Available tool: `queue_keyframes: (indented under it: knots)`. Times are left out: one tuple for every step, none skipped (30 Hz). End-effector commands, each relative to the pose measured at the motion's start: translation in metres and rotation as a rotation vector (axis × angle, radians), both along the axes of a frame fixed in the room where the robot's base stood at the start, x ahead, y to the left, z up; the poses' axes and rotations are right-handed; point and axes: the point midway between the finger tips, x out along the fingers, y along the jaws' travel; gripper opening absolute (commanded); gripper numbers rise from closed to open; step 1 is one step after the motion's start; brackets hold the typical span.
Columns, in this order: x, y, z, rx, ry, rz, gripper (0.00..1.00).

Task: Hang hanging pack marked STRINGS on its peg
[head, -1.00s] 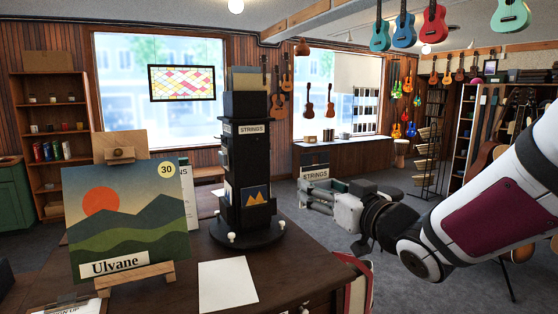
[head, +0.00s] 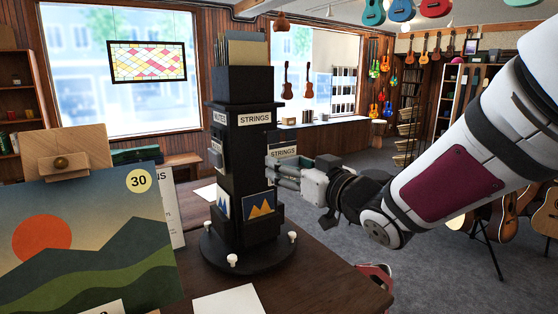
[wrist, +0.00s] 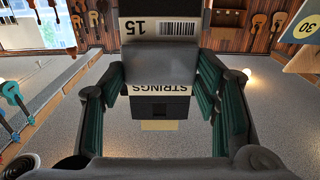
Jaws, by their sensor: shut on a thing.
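The black display stand (head: 242,160) stands on the wooden table, with a STRINGS sign (head: 255,118) high on its front face and a MUTES sign on its left face. I cannot make out a peg under the STRINGS sign. My gripper (head: 288,173) is just right of the stand, shut on the hanging pack marked STRINGS (head: 284,152). The pack's label faces the head camera. I cannot tell whether the pack touches the stand.
A mountain picture (head: 258,205) is low on the stand's front face. White knobs ring its base. An easel picture marked 30 (head: 80,240) fills the left foreground. A white sheet (head: 232,302) lies on the table (head: 320,275).

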Motion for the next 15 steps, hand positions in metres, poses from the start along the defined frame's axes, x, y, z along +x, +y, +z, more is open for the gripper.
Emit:
queue_keyframes:
  knots:
    - [0.001,0.0,0.0,0.001,-0.001,0.0,0.35]
    - [0.001,0.001,0.0,0.001,-0.001,0.0,0.35]
    - [0.002,0.001,0.0,0.001,-0.001,0.0,0.35]
    - [0.003,0.002,0.0,0.001,-0.001,0.0,0.35]
    - [0.004,0.003,-0.001,0.0,0.0,0.0,0.35]
    - [0.006,0.003,-0.001,0.0,0.0,0.0,0.35]
    - [0.007,0.004,-0.001,0.0,0.0,0.0,0.35]
    - [0.009,0.005,-0.001,0.0,0.0,0.0,0.35]
    - [0.01,0.006,-0.002,0.001,-0.001,0.0,0.35]
    - [0.012,0.007,-0.002,0.001,-0.001,0.0,0.35]
    - [0.013,0.008,-0.002,0.001,-0.001,0.001,0.35]
    - [0.015,0.01,-0.002,0.001,-0.001,0.001,0.35]
    - [0.016,0.011,-0.002,0.001,-0.001,0.001,0.35]
    - [0.017,0.012,-0.003,0.001,-0.001,0.001,0.35]
    - [0.019,0.013,-0.003,0.0,0.0,0.001,0.35]
